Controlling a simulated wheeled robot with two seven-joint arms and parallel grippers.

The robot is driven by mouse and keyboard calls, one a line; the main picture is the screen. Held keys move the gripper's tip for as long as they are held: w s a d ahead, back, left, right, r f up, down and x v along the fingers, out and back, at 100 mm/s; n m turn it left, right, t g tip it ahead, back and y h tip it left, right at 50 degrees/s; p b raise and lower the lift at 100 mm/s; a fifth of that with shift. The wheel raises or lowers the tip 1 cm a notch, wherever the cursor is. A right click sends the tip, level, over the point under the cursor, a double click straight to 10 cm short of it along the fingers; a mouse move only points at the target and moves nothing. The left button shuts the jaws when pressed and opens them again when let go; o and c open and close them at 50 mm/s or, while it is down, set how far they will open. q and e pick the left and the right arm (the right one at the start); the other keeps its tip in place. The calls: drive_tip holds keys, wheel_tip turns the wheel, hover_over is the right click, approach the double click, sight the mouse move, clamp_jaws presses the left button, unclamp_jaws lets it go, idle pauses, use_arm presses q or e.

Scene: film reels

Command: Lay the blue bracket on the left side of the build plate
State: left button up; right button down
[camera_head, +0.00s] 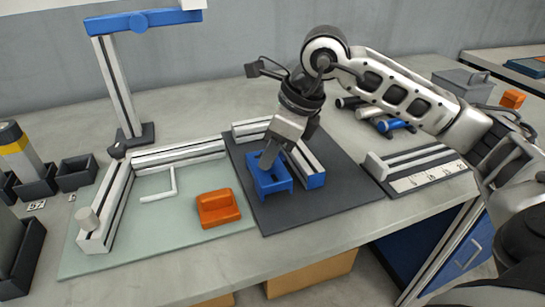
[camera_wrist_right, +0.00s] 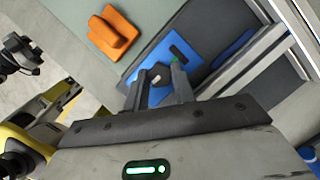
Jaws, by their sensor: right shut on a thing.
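The blue bracket (camera_head: 271,184) is on the dark mat (camera_head: 330,208), and my right gripper (camera_head: 268,160) is at it from above, shut on part of it. In the right wrist view the blue bracket (camera_wrist_right: 195,70) shows around the two fingers (camera_wrist_right: 160,88). Whether it touches the mat cannot be told. The pale green build plate (camera_head: 160,247) lies to the left of the mat, with an orange bracket (camera_head: 217,207) on its right part. The orange bracket also shows in the right wrist view (camera_wrist_right: 112,33). My left gripper is not seen.
Light rails (camera_head: 180,152) edge the plate's back and left, with a white L-shaped piece (camera_head: 163,187) inside. A blue-topped stand (camera_head: 122,85) rises behind. Another blue-ended rail (camera_head: 307,165) is beside the bracket. The plate's front left looks clear.

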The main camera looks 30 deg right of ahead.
wheel_tip(320, 180, down, 2)
drive_tip(key=shift+s+d+f, duration=0.1)
drive_tip(key=shift+f, duration=0.15)
drive_tip(key=c, duration=1.1)
unclamp_jaws()
drive_tip(key=shift+c, duration=0.2)
drive_tip(key=shift+r, duration=0.3)
drive_tip(key=v, duration=1.1)
drive_tip(key=shift+r+p, duration=0.3)
drive_tip(key=shift+p, duration=0.05)
